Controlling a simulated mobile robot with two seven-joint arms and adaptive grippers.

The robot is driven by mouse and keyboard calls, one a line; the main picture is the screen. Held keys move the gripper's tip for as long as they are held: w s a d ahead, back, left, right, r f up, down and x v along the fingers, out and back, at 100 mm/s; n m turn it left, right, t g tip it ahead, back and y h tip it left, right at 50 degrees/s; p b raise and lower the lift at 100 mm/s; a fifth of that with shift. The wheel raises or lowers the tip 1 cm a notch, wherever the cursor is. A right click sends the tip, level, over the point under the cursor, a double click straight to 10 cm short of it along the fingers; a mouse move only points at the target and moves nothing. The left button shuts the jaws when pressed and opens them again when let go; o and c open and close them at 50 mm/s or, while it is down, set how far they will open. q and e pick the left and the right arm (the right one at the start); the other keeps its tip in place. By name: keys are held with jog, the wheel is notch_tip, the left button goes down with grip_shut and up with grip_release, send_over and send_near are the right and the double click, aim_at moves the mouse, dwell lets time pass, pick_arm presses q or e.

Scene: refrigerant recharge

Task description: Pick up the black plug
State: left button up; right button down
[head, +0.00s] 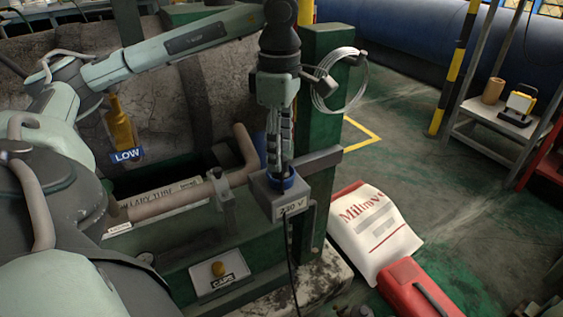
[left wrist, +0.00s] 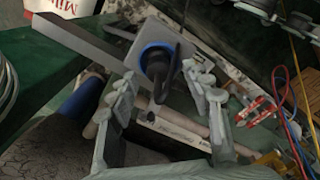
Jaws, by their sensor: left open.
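The black plug (left wrist: 158,66) sits in the blue ring socket (left wrist: 170,50) on a grey box, seen in the left wrist view. In the head view the grey box labelled 230 V (head: 287,205) stands on a bracket, and the plug is mostly hidden by the fingers. My left gripper (head: 280,160) points down just above the blue socket. It is open, and in the left wrist view its fingers (left wrist: 160,84) stand on either side of the plug with gaps visible. My right gripper is not in view.
A green post (head: 322,110) with a coiled cable (head: 340,85) stands close behind the gripper. A white sack (head: 375,235) and red case (head: 420,290) lie right. A black cable (head: 291,260) hangs below the socket box.

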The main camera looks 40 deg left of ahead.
pick_arm(q)
jog(key=shift+w+f, duration=0.1)
jog(key=shift+f, duration=1.35)
jog(key=shift+c, duration=0.6)
jog(key=c, duration=1)
jog(key=shift+r, duration=0.15)
